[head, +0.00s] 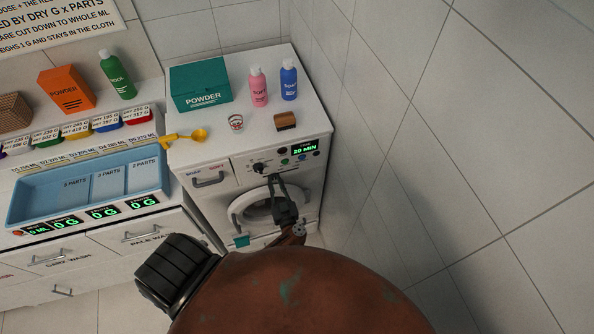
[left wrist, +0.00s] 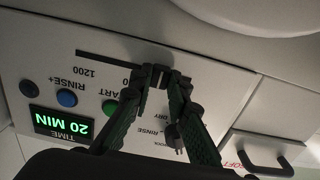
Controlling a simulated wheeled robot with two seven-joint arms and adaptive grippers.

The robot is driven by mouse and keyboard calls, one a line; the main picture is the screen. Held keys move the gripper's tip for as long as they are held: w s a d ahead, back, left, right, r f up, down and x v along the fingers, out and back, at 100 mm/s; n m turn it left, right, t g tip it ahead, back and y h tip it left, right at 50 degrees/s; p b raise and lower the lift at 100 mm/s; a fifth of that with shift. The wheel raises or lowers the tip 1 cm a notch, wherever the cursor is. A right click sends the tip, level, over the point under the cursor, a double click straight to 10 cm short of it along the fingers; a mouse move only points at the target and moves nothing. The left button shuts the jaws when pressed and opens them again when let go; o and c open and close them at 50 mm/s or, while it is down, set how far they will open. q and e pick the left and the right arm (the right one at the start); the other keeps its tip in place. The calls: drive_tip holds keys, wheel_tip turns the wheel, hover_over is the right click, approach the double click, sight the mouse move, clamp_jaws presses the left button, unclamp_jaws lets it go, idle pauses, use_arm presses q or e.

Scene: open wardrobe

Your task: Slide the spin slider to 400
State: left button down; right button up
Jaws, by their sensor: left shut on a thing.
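The washing machine's (head: 185,178) front panel carries the spin slider, a dark track (left wrist: 98,56) marked 1200 at its left end in the left wrist view, where the panel appears upside down. A second label ending in 0 is partly hidden by a finger. My left gripper (left wrist: 160,76) is at the track with its fingertips closed on the small dark slider knob, which they mostly hide. In the head view the left gripper (head: 275,181) reaches the panel below the round dial (head: 259,168). The knob's exact setting cannot be read. My right gripper is not in view.
A green display (left wrist: 62,124) reads 20 MIN, beside a blue RINSE+ button (left wrist: 67,98) and a green START button (left wrist: 110,107). Bottles and a teal powder box (head: 200,85) stand on the machine. A tiled wall (head: 385,130) rises close on the right.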

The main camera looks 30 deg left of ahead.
sight(266, 176)
use_arm(q)
drive_tip(key=shift+s+a+p, duration=0.3)
drive_tip(key=shift+s+a, duration=0.1)
drive_tip(key=shift+s, duration=0.1)
drive_tip(key=shift+s+a, duration=0.2)
drive_tip(key=shift+s, duration=0.1)
drive_tip(key=shift+s+a+p, duration=0.4)
drive_tip(key=shift+s+p, duration=0.05)
idle(0.9)
drive_tip(key=c, duration=1.8)
unclamp_jaws()
